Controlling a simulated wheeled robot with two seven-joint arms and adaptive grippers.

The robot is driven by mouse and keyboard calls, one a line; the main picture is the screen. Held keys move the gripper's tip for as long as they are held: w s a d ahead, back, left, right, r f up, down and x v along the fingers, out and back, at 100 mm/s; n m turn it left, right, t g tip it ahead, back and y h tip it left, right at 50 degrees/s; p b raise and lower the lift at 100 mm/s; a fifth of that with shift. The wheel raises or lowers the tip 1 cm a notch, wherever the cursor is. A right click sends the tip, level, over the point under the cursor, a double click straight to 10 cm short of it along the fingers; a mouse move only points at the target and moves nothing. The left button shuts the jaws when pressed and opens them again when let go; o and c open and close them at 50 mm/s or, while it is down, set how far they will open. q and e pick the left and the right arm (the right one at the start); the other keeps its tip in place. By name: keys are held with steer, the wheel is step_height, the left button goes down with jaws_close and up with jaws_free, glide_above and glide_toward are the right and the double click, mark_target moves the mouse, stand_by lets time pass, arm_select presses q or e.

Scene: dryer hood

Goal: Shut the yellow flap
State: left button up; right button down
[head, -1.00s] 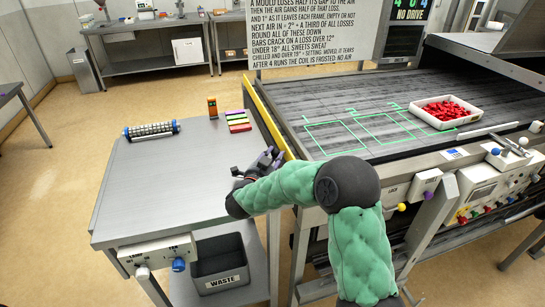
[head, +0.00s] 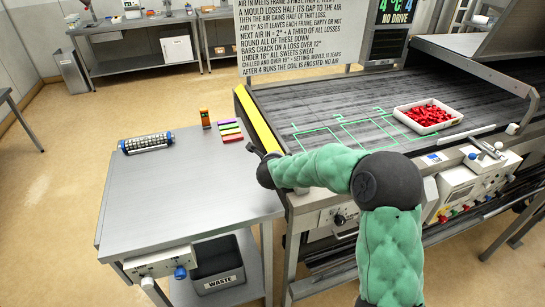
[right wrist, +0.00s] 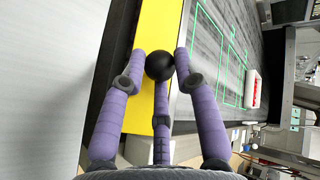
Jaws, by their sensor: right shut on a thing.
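The yellow flap (head: 257,122) is a long strip along the left edge of the dark belt, with its yellow face showing in the head view. It also shows in the right wrist view (right wrist: 150,105), with a black ball knob (right wrist: 160,66) on it. My right gripper (right wrist: 160,60) is shut on the knob, with purple fingers on both sides and one below. In the head view my right gripper (head: 258,152) is small and partly hidden by my green arm at the near end of the flap. My left gripper is not in view.
A steel side table (head: 180,195) stands left of the belt, holding a roller (head: 146,140), an orange block (head: 206,118) and coloured bars (head: 230,131). A white tray of red pieces (head: 428,116) sits on the belt (head: 330,105). A waste bin (head: 217,262) is below the table.

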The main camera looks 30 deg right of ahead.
steer(key=d+m+y, duration=0.1)
steer(key=d+m+y+p, duration=0.1)
steer(key=shift+s+d+f+y, duration=0.1)
steer(key=shift+s+d+y, duration=0.05)
steer(key=shift+s+y, duration=0.15)
steer(key=shift+s+d+f+m+t+y, duration=0.1)
steer(key=shift+d+f+m+t+y, duration=0.25)
steer(key=shift+y, duration=0.3)
steer(key=shift+s+d+f+m+t+y, duration=0.1)
steer(key=shift+d+m+y, duration=0.35)
steer(key=shift+y, duration=0.2)
steer(key=c, duration=1.2)
jaws_free()
steer(key=shift+r, duration=0.1)
steer(key=shift+v, duration=3.4)
steer(key=shift+s+r, duration=0.1)
steer(key=shift+s, duration=0.1)
